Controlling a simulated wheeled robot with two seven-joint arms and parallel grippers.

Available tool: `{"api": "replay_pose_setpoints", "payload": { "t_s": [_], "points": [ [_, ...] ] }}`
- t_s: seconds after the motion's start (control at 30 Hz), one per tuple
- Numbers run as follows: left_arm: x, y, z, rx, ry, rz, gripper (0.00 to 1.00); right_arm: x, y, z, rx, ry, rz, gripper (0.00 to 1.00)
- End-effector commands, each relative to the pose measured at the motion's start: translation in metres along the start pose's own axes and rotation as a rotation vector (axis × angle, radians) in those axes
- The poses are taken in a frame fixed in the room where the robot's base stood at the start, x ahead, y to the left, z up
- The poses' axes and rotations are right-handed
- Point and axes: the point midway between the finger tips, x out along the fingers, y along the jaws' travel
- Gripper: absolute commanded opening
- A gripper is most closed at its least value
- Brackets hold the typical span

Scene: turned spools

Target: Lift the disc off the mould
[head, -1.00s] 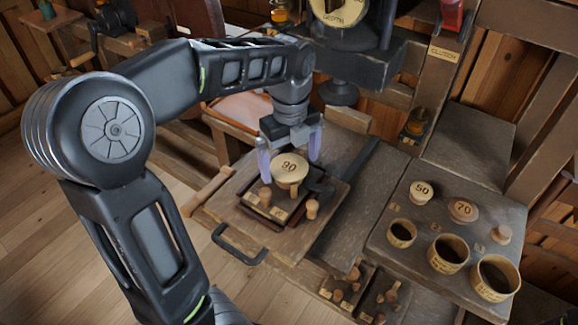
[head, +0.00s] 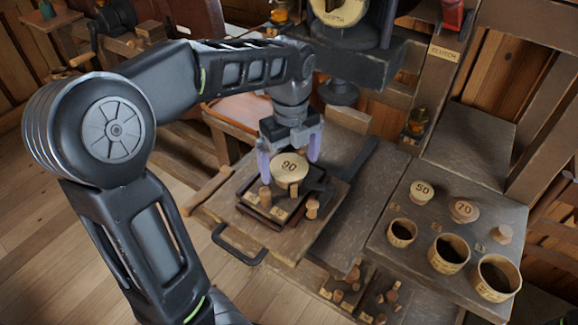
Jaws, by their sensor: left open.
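The pale wooden disc marked 90 (head: 290,168) sits on top of the dark mould (head: 258,209), which rests on a wooden board with a black handle. My left gripper (head: 289,168) is open, with its two pale purple fingers on either side of the disc, pointing down. I cannot tell whether the fingers touch the disc. Small wooden pegs (head: 312,209) stand at the mould's near and right sides. My right gripper is not in view.
On the right shelf stand discs marked 50 (head: 422,191) and 70 (head: 464,210), a small knob, and three wooden cups (head: 449,254). A dark press (head: 350,60) overhangs behind the mould. A tray of small pegs (head: 345,292) lies below, in front.

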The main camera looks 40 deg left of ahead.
Motion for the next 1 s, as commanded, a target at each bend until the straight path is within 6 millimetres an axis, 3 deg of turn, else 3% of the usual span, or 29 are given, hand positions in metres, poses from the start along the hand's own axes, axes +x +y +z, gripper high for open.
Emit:
{"api": "replay_pose_setpoints", "payload": {
  "t_s": [0.73, 1.0],
  "points": [
    [-0.0002, -0.0001, -0.0001, 0.0, 0.0, 0.0, 0.43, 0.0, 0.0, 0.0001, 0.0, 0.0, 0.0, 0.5],
    [-0.0029, -0.0003, -0.0001, 0.001, 0.0, -0.001, 0.43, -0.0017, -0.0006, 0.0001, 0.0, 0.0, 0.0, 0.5]
  ]
}}
